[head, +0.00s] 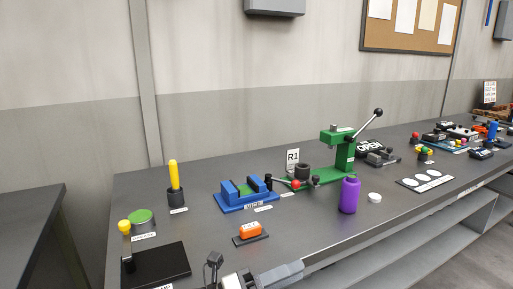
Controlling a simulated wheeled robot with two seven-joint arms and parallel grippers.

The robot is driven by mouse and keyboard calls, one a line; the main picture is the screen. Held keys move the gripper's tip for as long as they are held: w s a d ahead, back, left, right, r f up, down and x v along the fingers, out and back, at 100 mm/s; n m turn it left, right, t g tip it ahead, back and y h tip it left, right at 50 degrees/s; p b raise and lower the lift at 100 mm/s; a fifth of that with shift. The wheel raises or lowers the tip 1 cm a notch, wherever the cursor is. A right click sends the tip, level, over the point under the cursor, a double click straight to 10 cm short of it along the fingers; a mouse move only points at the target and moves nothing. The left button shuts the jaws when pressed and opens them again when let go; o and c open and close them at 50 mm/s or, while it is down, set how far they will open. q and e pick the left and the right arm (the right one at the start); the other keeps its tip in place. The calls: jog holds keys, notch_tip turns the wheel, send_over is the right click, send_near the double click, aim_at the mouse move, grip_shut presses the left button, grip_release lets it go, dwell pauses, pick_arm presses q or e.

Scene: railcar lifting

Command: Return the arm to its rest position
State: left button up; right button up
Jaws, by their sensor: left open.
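My left gripper (214,262) shows at the bottom edge, low in the middle-left of the head view, with a grey part of my arm beside it. Its dark fingers are small and partly cut off by the frame; it is open, and I see nothing held in it. It is in front of the orange block (250,228) on its dark base, apart from it in the picture. My right gripper is not in view.
Bare bench lies right of the orange block.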

pick_arm(q)
jog(key=s+a+f+n+t+y, duration=0.35)
jog(key=a+f+n+y, duration=0.5)
jog(key=n, duration=0.65)
jog(key=s+a+f+n+t+y, duration=0.4)
jog(key=a+f+n+y, duration=0.5)
jog(key=n, duration=0.6)
jog(key=s+a+f+n+g, duration=0.2)
jog(key=s+f+n, duration=0.3)
jog(key=s+f, duration=0.3)
jog(key=shift+a+g, duration=0.35)
jog(key=shift+a, duration=0.1)
